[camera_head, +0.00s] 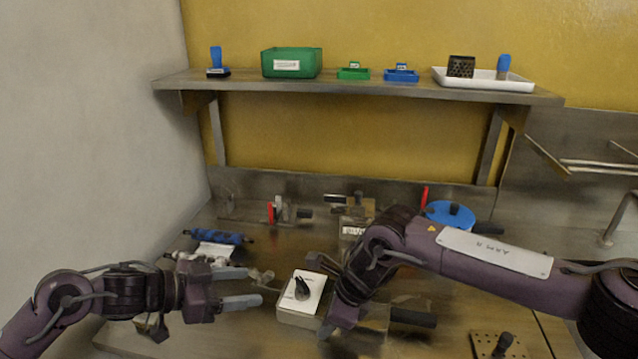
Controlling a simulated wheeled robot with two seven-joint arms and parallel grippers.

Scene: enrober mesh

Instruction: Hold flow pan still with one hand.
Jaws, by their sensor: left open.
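A low metal piece with a black handle (412,316) lies on the steel worktop beside and partly behind my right gripper (332,300). It may be the flow pan, but my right arm hides much of it. My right gripper is low over the worktop, at the right side of a white-topped box with a black knob (301,290). I cannot tell whether its fingers are closed on anything. My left gripper (248,287) is open and empty, left of the box, with its two fingers apart and pointing right.
A blue roller (217,236) lies at the back left. A blue round lid (450,214) and red-handled fittings (271,212) stand along the back. A perforated plate (498,345) is at front right. A shelf (340,84) with trays and brushes runs above.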

